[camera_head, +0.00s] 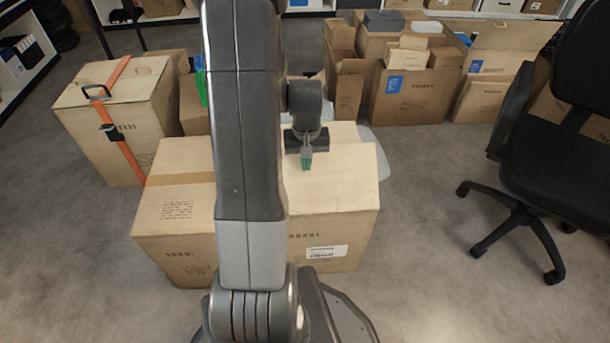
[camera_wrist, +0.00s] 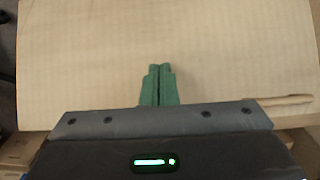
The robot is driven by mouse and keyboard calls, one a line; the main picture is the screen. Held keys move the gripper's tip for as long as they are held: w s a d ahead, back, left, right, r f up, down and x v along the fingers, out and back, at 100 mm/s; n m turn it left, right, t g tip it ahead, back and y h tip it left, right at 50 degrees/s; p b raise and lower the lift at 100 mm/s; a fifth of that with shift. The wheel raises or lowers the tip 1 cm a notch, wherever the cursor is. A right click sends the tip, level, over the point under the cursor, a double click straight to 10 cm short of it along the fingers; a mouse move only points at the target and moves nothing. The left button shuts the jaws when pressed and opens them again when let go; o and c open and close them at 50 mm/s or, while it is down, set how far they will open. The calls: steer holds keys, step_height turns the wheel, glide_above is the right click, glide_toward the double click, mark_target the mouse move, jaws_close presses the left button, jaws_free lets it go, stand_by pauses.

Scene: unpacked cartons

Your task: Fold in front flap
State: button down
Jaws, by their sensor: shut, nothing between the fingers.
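A cardboard carton (camera_head: 345,248) with a white label stands in front of me, right of centre, in the head view. A pale flap panel (camera_head: 345,180) covers its top, and my arm hides the left part. My gripper (camera_head: 307,166) has green fingertips that are shut and empty over this panel. In the wrist view the fingertips (camera_wrist: 160,70) lie side by side against a broad plain cardboard surface (camera_wrist: 160,35). I cannot tell whether they touch it.
A closed carton (camera_head: 180,215) stands close on the left. A strapped carton (camera_head: 115,115) is behind it. Several open cartons (camera_head: 415,95) fill the back. A black office chair (camera_head: 550,150) stands at the right. The floor (camera_head: 430,170) between carton and chair is clear.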

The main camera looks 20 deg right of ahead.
steer(key=w+d+f+b, duration=0.1)
steer(key=w+f+b, duration=0.3)
steer(key=f, duration=0.4)
step_height(320, 180, up, 12)
steer(key=p, duration=0.9)
steer(key=shift+f, duration=0.15)
steer(key=shift+f, duration=0.15)
step_height(320, 180, down, 10)
steer(key=b, duration=0.8)
